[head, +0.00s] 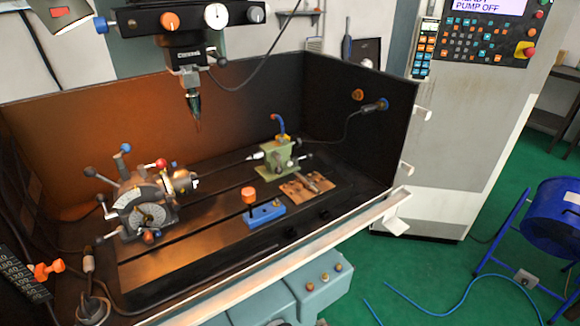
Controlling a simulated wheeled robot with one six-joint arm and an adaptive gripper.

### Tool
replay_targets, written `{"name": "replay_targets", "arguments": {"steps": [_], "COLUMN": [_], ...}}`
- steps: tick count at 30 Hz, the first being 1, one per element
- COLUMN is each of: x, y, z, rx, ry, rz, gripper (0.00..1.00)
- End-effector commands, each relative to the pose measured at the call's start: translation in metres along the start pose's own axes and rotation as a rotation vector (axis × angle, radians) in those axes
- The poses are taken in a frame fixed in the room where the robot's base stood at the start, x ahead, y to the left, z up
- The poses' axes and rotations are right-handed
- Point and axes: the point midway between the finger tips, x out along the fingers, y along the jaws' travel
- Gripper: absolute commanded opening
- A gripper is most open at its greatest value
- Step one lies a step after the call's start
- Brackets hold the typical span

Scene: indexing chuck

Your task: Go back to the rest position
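My gripper is not in view, and no part of my arm shows clearly. The indexing chuck (145,208) stands at the left of the machine table (190,262), with a round dial, ball-ended levers and a red knob. Its jaw end points right, where a thin rod runs toward a green tailstock (278,160). The machine's spindle head (188,58) hangs above the table, its tool tip apart from everything below.
Dark splash walls (340,115) enclose the table's back and right, with a pale rail (290,255) in front. A blue clamp with an orange knob (249,194) sits on the table. A control cabinet (470,130) and blue drum (555,215) stand right. Green floor between is partly clear; a blue hose crosses it.

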Motion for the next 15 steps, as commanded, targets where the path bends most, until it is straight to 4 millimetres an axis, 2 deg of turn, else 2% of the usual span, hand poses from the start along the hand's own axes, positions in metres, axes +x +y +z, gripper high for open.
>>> {"name": "replay_targets", "arguments": {"steps": [1, 6, 15], "x": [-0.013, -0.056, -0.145], "y": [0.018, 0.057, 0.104], "z": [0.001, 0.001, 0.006], "rx": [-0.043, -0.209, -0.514], "ry": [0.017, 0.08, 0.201], "rz": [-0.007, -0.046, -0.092], "gripper": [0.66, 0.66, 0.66]}}
